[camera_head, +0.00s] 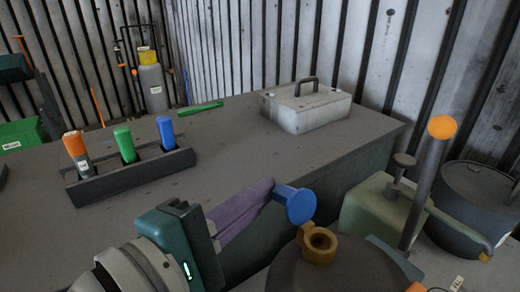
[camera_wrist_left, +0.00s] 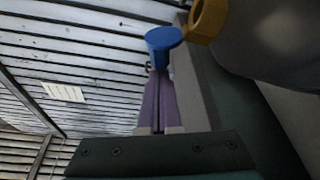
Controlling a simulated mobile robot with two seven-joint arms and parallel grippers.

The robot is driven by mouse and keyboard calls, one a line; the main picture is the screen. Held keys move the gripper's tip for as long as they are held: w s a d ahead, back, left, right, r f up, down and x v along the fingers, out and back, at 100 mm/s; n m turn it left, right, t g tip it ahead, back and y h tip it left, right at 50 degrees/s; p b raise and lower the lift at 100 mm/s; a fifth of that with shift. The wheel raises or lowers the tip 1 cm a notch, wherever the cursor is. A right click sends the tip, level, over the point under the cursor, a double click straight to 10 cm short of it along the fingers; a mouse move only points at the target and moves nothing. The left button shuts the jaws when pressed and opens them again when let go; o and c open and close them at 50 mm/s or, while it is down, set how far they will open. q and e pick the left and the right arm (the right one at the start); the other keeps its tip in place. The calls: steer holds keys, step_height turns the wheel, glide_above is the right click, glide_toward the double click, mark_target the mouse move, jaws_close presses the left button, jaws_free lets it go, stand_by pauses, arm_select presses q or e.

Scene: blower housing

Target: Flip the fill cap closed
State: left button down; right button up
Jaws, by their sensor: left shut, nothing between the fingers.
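The blue fill cap (camera_head: 299,205) stands open, tilted up beside the gold fill neck (camera_head: 319,244), whose round mouth is uncovered. The neck sits on top of a dark rounded housing (camera_head: 330,272). My left gripper (camera_head: 271,184) has purple fingers, shut and empty, with the tips right at the left side of the cap. In the left wrist view the cap (camera_wrist_left: 163,37) is just beyond the fingertips (camera_wrist_left: 159,74), and the neck (camera_wrist_left: 207,18) is to its right. I cannot tell whether the tips touch the cap. My right gripper is not in view.
An olive machine (camera_head: 375,210) with an orange-topped lever (camera_head: 430,175) stands right of the neck. Behind is a grey bench (camera_head: 225,130) with a rack (camera_head: 130,175) of coloured bottles and a metal box (camera_head: 305,108). The bench's middle is clear.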

arm_select(q)
steer(key=shift+s+r+m+t+b, duration=0.15)
steer(key=shift+r+m+t+b, duration=0.2)
steer(key=shift+m, duration=0.35)
stand_by(0.5)
